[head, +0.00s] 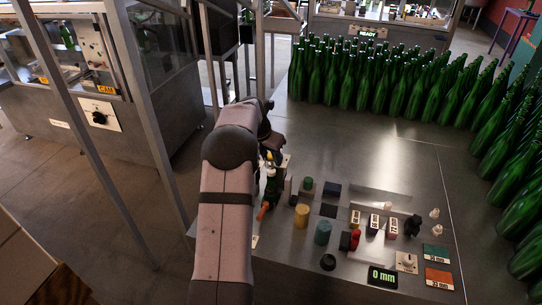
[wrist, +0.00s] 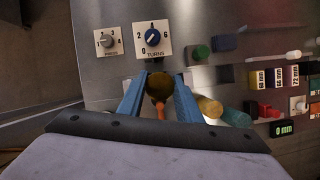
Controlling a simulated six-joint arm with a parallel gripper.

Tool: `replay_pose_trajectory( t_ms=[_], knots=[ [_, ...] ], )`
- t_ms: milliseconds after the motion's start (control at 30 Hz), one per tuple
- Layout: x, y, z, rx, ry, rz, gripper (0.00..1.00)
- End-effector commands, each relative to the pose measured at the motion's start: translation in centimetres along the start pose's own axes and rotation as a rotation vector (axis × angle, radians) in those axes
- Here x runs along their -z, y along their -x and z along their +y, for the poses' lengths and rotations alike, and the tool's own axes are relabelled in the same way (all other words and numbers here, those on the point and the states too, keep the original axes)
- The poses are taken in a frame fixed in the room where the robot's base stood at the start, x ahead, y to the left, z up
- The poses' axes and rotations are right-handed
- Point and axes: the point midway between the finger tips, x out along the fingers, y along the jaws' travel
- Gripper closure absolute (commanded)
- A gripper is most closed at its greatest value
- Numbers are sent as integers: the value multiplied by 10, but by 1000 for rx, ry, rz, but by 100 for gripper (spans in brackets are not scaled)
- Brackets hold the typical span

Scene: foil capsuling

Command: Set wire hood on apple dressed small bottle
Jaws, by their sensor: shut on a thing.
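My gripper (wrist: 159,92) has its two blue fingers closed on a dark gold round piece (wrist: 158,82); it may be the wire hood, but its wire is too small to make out. An orange piece (wrist: 160,112) shows just below it in the wrist view. I cannot tell whether the held piece touches the bottle. No apple mark is readable.
Two dial plates, PRESS (wrist: 108,40) and TURNS (wrist: 152,38), lie ahead. Yellow (head: 302,216) and teal (head: 322,232) cylinders stand to the right, with small blocks beyond. A 0 mm display (head: 383,277) sits near the front. Many green bottles (head: 370,75) fill the table's back.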

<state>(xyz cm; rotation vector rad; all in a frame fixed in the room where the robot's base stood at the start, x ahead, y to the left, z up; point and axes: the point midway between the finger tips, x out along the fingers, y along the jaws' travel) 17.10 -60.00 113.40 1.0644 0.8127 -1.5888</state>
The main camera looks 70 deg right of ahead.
Motion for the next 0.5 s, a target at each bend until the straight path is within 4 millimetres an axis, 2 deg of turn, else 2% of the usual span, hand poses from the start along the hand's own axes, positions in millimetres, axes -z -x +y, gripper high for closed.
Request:
replay_pose_trajectory(
  t_ms=[500],
  knots=[
    [12,-27,0,1,0,1,89]
  ],
)
